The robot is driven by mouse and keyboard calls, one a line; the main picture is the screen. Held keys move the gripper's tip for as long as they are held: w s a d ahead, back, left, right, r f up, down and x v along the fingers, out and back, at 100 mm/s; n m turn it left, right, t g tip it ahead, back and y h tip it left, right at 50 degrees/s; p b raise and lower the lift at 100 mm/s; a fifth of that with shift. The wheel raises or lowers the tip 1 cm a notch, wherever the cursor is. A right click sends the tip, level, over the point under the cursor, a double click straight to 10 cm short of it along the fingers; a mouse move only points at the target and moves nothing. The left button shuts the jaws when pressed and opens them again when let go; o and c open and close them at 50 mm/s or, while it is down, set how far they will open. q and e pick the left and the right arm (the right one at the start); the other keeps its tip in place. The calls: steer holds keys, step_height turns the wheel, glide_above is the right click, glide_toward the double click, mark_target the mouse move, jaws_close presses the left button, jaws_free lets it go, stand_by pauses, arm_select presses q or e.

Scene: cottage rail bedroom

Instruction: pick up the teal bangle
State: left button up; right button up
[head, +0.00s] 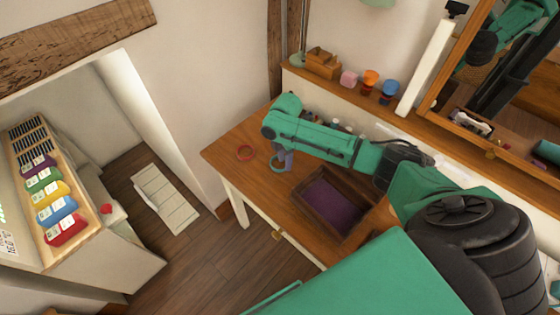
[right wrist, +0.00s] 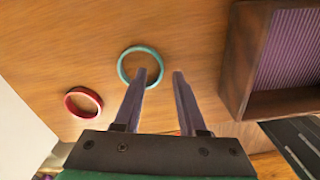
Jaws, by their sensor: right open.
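The teal bangle (right wrist: 123,74) lies flat on the wooden table, seen as a ring in the right wrist view. In the head view the teal bangle (head: 273,164) shows beside my right gripper (head: 284,160), which partly covers it. My right gripper (right wrist: 160,75) is open and empty. In the right wrist view its left fingertip overlaps the bangle's right side, and its right fingertip is to the right of the ring. I cannot tell how high the fingertips are above the table. My left gripper is not in view.
A red bangle (right wrist: 83,102) lies to the left of the teal one; it also shows in the head view (head: 246,153). A wooden tray with purple lining (head: 335,234) is on the right. A shelf (head: 345,87) with small items runs along the back.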

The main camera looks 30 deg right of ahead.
steer(key=shift+s+a+f, duration=0.1)
steer(key=shift+a+f, duration=0.05)
steer(key=shift+f, duration=0.55)
steer(key=shift+a+f, duration=0.1)
steer(key=shift+f, duration=0.55)
jaws_close()
